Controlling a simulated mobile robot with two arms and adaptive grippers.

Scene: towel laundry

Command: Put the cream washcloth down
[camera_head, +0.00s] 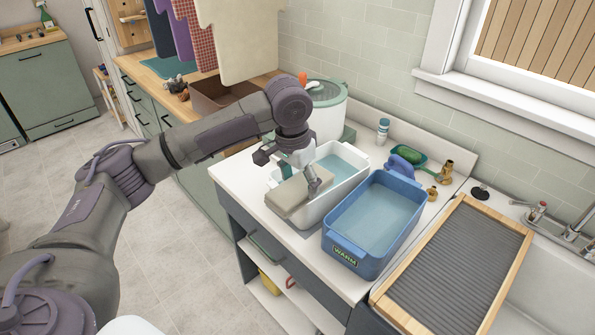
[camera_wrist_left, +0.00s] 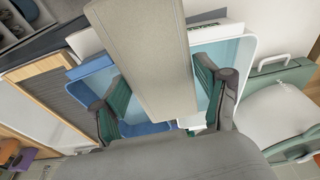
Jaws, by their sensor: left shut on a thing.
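The cream washcloth (camera_head: 289,193) is a folded, flat block, held at the front left rim of the white basin. In the left wrist view the washcloth (camera_wrist_left: 152,55) runs from between the fingers up past the top edge. My left gripper (camera_head: 306,183) is shut on it; its green-padded fingers (camera_wrist_left: 165,105) lie on either side of the cloth. The white basin (camera_head: 346,190) holds water and lies behind and below the cloth. I cannot tell whether the cloth touches its rim. My right gripper is not in view.
A blue basin (camera_head: 343,246) labelled WARM stands right of the white one. A ribbed washboard (camera_head: 450,272) in a wooden frame lies further right by the sink. A white-and-green drum (camera_head: 327,110) stands behind. Cloths (camera_head: 240,35) hang above a brown bin (camera_head: 219,95). The white counter (camera_head: 232,173) has free room at left.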

